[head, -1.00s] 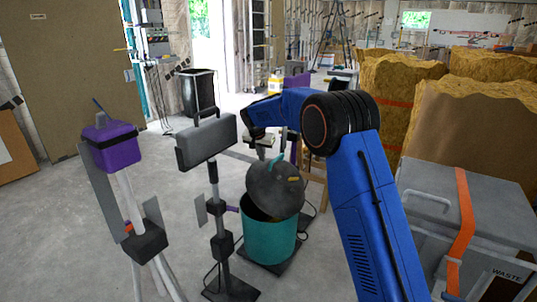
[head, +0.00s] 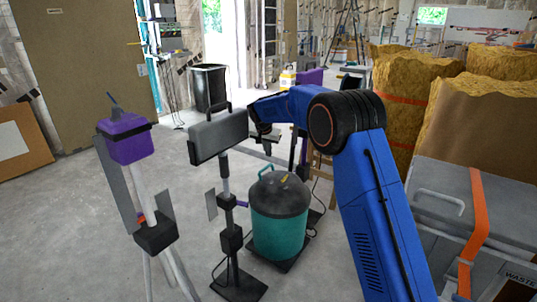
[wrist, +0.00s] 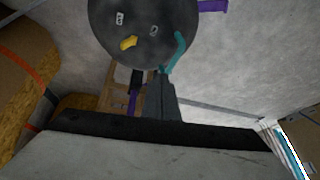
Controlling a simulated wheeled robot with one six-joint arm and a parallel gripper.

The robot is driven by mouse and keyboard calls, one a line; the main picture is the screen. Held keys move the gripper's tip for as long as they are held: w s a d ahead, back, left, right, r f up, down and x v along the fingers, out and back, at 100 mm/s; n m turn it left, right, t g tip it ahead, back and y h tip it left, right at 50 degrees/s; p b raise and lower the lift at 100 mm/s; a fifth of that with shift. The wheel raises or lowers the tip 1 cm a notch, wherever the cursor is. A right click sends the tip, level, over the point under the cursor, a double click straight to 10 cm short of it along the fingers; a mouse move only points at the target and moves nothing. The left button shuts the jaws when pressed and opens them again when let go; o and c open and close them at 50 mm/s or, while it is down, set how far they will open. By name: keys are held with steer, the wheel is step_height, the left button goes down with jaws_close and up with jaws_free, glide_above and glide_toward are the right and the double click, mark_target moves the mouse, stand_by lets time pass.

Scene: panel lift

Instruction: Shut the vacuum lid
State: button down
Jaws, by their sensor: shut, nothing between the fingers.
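The vacuum has a teal canister (head: 279,237) standing on a dark base. Its dark grey domed lid (head: 281,197) now sits level on the canister rim, with no gap that I can see. The lid carries a teal handle and a small yellow part; it also shows from above in the wrist view (wrist: 143,32). My gripper (head: 268,140) is above the lid, apart from it, pointing down and shut with nothing held. Its dark fingers also show in the wrist view (wrist: 160,88).
A grey lamp-like box (head: 218,136) on a post stands just left of the vacuum. A purple-topped stand (head: 129,146) is farther left. A grey waste bin (head: 470,205) and wrapped yellow bales (head: 408,95) are on the right. Open concrete floor lies at left.

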steer(key=v, duration=1.6)
steer(key=s+d+r+n, duration=0.1)
steer(key=s+d+r, duration=0.2)
steer(key=s+d, duration=0.35)
steer(key=s+d+r, duration=0.3)
steer(key=s+d, duration=0.2)
steer(key=s, duration=0.2)
steer(key=s+d+f+n, duration=0.1)
steer(key=s+d, duration=0.4)
steer(key=s, duration=0.5)
steer(key=s+d+f+n+y, duration=0.1)
steer(key=s+d, duration=0.4)
steer(key=s, duration=0.6)
steer(key=s+d+f, duration=0.1)
steer(key=s+d, duration=0.3)
steer(key=s, duration=0.6)
steer(key=s+d+f, duration=0.1)
steer(key=s+f, duration=0.4)
steer(key=s, duration=0.3)
steer(key=s+d+f+n, duration=0.1)
steer(key=s+f, duration=0.4)
steer(key=s, duration=0.3)
steer(key=shift+s+d+f+n, duration=0.15)
steer(key=shift+d+f+n, duration=0.15)
steer(key=shift+d, duration=0.1)
steer(key=shift+a+r, duration=0.1)
